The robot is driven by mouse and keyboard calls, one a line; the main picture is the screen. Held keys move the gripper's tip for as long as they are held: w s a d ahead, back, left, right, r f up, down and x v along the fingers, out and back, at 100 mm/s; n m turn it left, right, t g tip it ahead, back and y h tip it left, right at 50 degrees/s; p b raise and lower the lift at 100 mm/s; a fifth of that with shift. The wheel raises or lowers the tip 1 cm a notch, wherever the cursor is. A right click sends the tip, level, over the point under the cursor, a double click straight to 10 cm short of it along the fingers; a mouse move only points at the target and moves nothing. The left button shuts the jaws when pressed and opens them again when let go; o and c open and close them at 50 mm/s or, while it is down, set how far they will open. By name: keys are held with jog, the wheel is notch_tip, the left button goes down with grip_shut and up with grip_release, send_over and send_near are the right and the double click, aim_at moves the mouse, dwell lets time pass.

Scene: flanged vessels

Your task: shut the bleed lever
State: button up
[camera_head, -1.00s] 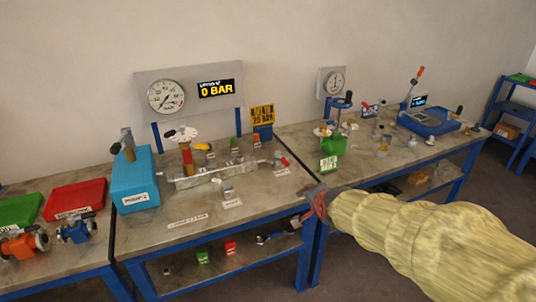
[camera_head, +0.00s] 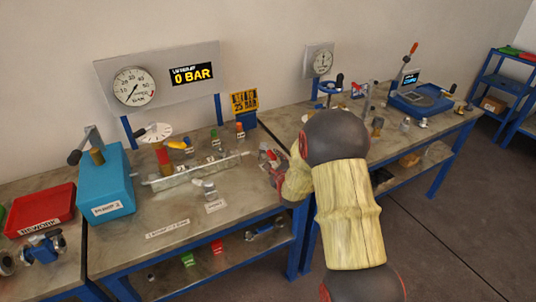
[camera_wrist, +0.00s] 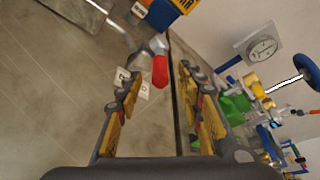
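A small lever with a red grip (camera_wrist: 159,68) stands at the right end of the metal manifold; I take it to be the bleed lever. It also shows in the head view (camera_head: 265,156). My gripper (camera_wrist: 160,82) is open in the wrist view, its fingers on either side of the line to the red grip. I cannot tell whether the grip is between the fingertips or just beyond them, and no contact shows. In the head view my gripper (camera_head: 276,172) is beside the manifold's right end, partly hidden by my arm.
The manifold (camera_head: 205,168) lies on the bench, with a yellow lever (camera_head: 178,145) and a red post (camera_head: 164,158) on it. A blue pump box (camera_head: 104,187) stands left. The display (camera_head: 192,74) reads 0 BAR. A yellow 25 BAR sign (camera_head: 244,103) stands behind.

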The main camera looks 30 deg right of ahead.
aim_at(272, 157)
jog(key=b+x, duration=0.1)
jog(key=x, duration=0.5)
jog(key=shift+c, duration=1.1)
grip_shut()
jog(key=shift+f, duration=0.1)
